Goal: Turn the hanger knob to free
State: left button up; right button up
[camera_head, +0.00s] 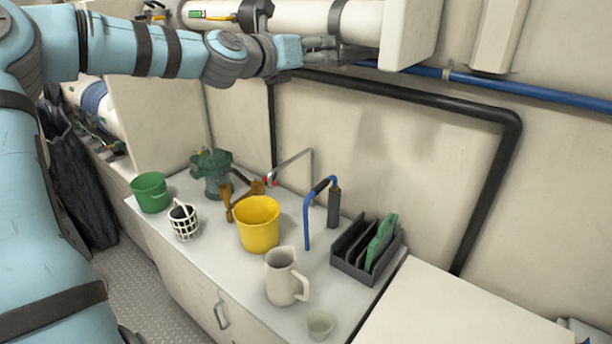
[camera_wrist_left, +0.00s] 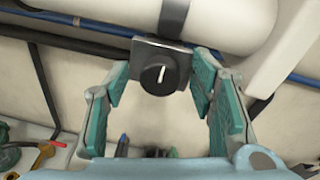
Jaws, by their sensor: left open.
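The hanger knob (camera_wrist_left: 158,76) is a round black dial with a white pointer line, on a dark square plate (camera_wrist_left: 178,56) under a strap around a white pipe. Its pointer stands nearly upright, leaning slightly right at the top. My left gripper (camera_wrist_left: 161,84) is open, with one teal-padded finger on each side of the knob in the wrist view and a visible gap on both sides. I cannot tell how far the fingertips are from it in depth. In the head view my left gripper (camera_head: 322,50) is up by the pipe, and the knob is not discernible there. My right gripper is not in view.
The white pipe (camera_head: 310,18) runs along the wall above a blue pipe (camera_head: 540,93) and a black hose (camera_head: 430,101). Below, the counter (camera_head: 225,245) holds a yellow bucket (camera_head: 258,224), a green bucket (camera_head: 151,192), a jug (camera_head: 285,277) and a dark rack (camera_head: 352,258).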

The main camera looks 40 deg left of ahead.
pick_arm(q)
jog(key=s+d+f+m+t+y+b, duration=0.1)
jog(key=s+d+f+m+b, duration=0.1)
jog(key=s+m+b, duration=0.85)
jog(key=w+d+f+n+g+p, duration=0.1)
jog(key=f+n, duration=0.6)
jog(key=f, duration=0.8)
jog(key=w+d+f+n+g+h+p, duration=0.1)
jog(key=d+f+n+g+p, duration=0.1)
jog(key=f+n, duration=0.6)
jog(key=shift+d+f+g+h+p, duration=0.4)
jog(key=shift+f+g, duration=0.6)
jog(key=shift+f, duration=2.7)
jog(key=shift+n, duration=0.25)
